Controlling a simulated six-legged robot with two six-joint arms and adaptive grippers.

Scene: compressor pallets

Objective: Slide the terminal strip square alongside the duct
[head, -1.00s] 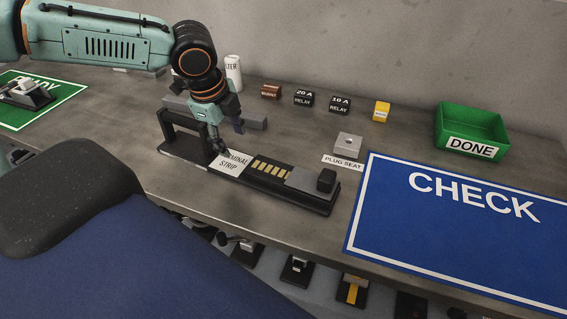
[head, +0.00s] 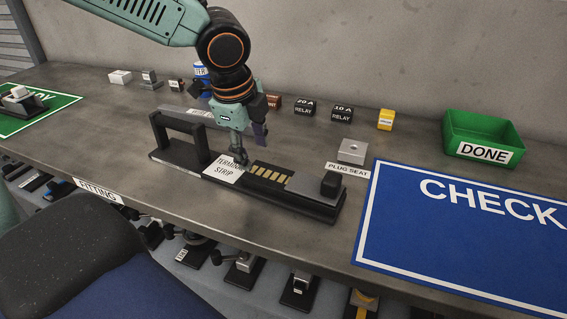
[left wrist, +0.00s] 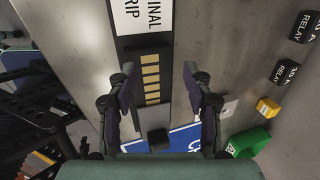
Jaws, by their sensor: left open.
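The terminal strip (head: 290,186) is a long black bar with a white label, gold contacts, a grey block and a black knob at its right end. It lies on the bench, and its labelled end also shows in the left wrist view (left wrist: 151,78). A long grey bar (head: 176,112), perhaps the duct, lies behind it, partly hidden by a black bracket and my arm. My left gripper (head: 250,148) is open over the strip, near the label's right end. In the left wrist view its fingers (left wrist: 159,72) stand apart on either side of the contacts. Contact is unclear.
A black bracket (head: 198,139) stands at the strip's left end. Behind are the relay blocks (head: 306,107), a yellow block (head: 385,119) and the plug seat (head: 351,151). The blue CHECK mat (head: 440,240) lies right, the green DONE bin (head: 465,131) beyond it. Bench front is mostly clear.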

